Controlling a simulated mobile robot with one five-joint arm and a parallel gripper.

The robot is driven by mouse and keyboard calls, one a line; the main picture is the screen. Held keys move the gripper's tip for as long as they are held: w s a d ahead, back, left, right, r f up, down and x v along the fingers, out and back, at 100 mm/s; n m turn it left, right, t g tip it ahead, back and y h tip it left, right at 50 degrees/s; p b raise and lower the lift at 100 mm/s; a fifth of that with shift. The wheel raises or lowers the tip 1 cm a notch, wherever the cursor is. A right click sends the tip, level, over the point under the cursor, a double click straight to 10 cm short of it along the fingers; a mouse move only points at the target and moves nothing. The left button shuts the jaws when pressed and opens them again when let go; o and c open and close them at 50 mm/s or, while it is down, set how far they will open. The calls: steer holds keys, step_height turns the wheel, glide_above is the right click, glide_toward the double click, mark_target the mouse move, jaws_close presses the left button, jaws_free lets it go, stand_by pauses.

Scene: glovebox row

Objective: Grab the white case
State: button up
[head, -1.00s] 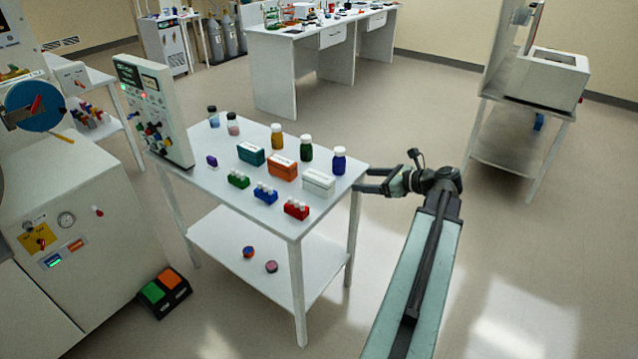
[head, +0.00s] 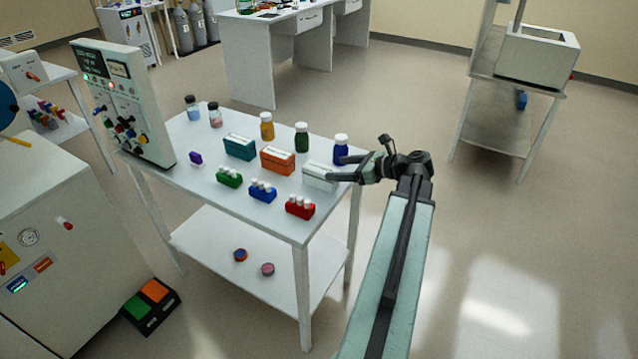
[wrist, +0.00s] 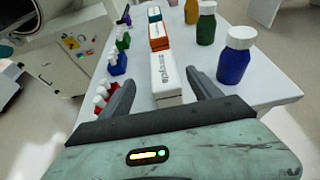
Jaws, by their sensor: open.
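The white case (head: 318,178) is a small box near the right edge of the white table, next to the orange case. In the wrist view the white case (wrist: 165,75) lies straight ahead, with dark lettering on its top. My gripper (head: 338,168) is open at the table's right edge. In the wrist view my gripper's fingers (wrist: 163,90) stand apart, one on each side of the case's near end. I cannot tell whether either finger touches it. In the head view the fingers partly cover the case's right end.
A blue bottle (head: 341,150) stands close behind the case, right of my fingers in the wrist view. An orange case (head: 277,161) lies beyond it. A red rack of vials (head: 300,207) and a blue rack (head: 262,192) stand in front. A control panel (head: 125,105) stands at the far left.

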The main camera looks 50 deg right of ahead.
mark_target(321, 174)
step_height(321, 174, down, 3)
steer(key=shift+f+b, duration=0.15)
steer(key=shift+b, duration=1)
steer(key=shift+d+b+x, duration=0.2)
steer(key=shift+b+x, duration=1.15)
steer(key=shift+x, duration=2.6)
steer(key=shift+w+r, duration=0.1)
steer(key=shift+r, duration=0.2)
jaws_close()
